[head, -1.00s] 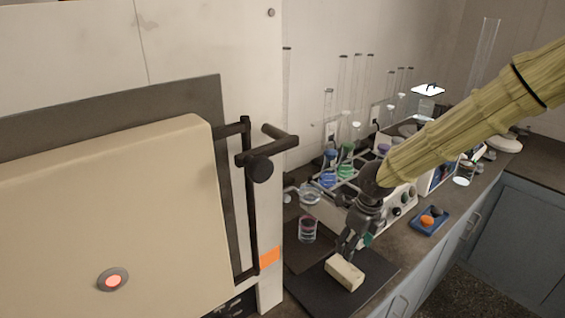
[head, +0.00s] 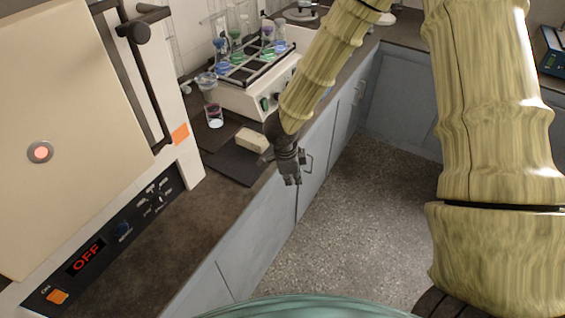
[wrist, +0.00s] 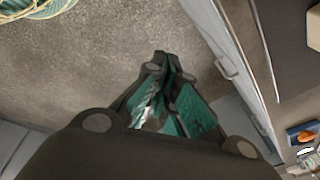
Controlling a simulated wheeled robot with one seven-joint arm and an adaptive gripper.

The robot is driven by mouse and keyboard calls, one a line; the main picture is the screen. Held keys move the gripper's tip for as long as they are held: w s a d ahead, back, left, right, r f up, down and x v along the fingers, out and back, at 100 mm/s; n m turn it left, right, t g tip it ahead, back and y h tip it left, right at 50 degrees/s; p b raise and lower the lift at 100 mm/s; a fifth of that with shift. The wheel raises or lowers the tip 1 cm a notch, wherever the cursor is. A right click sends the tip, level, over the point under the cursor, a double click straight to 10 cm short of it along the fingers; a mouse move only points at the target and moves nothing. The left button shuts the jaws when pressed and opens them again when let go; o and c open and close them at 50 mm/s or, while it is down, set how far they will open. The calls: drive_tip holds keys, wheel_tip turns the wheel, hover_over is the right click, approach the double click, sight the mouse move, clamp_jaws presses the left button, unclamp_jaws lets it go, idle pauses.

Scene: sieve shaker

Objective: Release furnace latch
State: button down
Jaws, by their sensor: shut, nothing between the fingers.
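The furnace (head: 75,140) stands at the left of the head view, with a cream door and a round orange-centred button (head: 40,152). Its dark latch handle (head: 137,31) sits at the upper right of the door, above a long dark vertical bar (head: 140,85). My gripper (head: 291,181) is shut and empty. It points down in front of the counter edge, to the right of the furnace and well apart from the latch. In the wrist view the closed fingers (wrist: 160,105) show over the floor. The latch is not in the wrist view.
A cream block (head: 252,140) lies on a dark mat (head: 232,163) on the counter. A beaker (head: 214,116) and a rack with coloured flasks (head: 245,68) stand behind. The furnace panel reads OFF (head: 86,257). Blue cabinets (head: 245,235) line the counter; open floor lies right.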

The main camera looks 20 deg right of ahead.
drive_tip(key=s+d+f+n+h, duration=0.1)
drive_tip(key=s+d+f+n, duration=0.2)
drive_tip(key=s+f+n, duration=0.5)
drive_tip(key=s+a+f+n+y, duration=0.1)
drive_tip(key=s+f+n, duration=0.3)
drive_tip(key=s, duration=0.3)
drive_tip(key=s+a+f+n+y, duration=0.1)
drive_tip(key=s+a+f+n, duration=0.1)
drive_tip(key=s+f+n, duration=0.2)
drive_tip(key=s+a+f+n+y, duration=0.1)
drive_tip(key=s+f+n, duration=0.3)
drive_tip(key=s, duration=0.6)
drive_tip(key=shift+s+a+f+n+g, duration=0.35)
drive_tip(key=shift+a+n, duration=0.35)
drive_tip(key=shift+n, duration=0.3)
drive_tip(key=shift+w, duration=0.1)
